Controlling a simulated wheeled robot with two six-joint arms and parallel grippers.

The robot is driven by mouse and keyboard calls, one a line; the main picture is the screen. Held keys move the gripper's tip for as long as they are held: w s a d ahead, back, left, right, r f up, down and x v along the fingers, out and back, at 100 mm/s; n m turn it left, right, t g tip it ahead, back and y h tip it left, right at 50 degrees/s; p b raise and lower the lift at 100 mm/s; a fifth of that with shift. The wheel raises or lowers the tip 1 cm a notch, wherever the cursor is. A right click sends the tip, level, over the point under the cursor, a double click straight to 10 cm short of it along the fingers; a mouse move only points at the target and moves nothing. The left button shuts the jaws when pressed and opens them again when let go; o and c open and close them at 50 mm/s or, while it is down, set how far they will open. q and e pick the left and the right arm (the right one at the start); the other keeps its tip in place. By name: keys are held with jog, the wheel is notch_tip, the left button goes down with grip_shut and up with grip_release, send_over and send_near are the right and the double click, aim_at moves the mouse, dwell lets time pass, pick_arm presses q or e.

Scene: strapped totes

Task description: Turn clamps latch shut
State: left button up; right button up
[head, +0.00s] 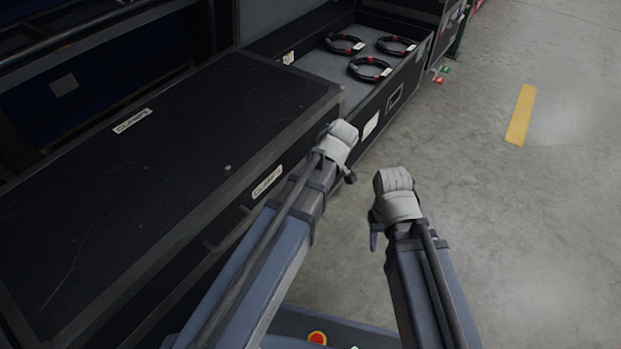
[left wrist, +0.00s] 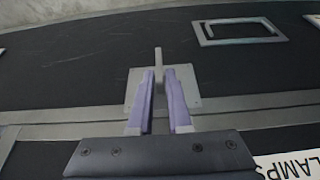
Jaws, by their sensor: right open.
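The clamps case is a large black case (head: 170,150) with grey edges and labels on its lid and front, at the left in the head view. Its lid is down. In the head view the left hand hides the latch. My right gripper (head: 376,238) is open and empty, over the floor.
An open case (head: 322,65) with several coiled black cables stands beyond the clamps case. A recessed handle (left wrist: 241,31) is near the latch in the left wrist view.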

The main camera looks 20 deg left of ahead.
pick_arm(q)
grip_shut()
jog(key=g+b, duration=0.1)
jog(key=g+y+b, duration=0.1)
jog(key=g, duration=0.1)
jog(key=w+m+g+y, duration=0.1)
jog(key=g, duration=0.1)
jog(key=shift+w+d+f+b, duration=0.15)
jog(key=shift+d+b, duration=0.1)
jog(key=shift+b, duration=0.15)
jog(key=shift+o, duration=2.4)
grip_release()
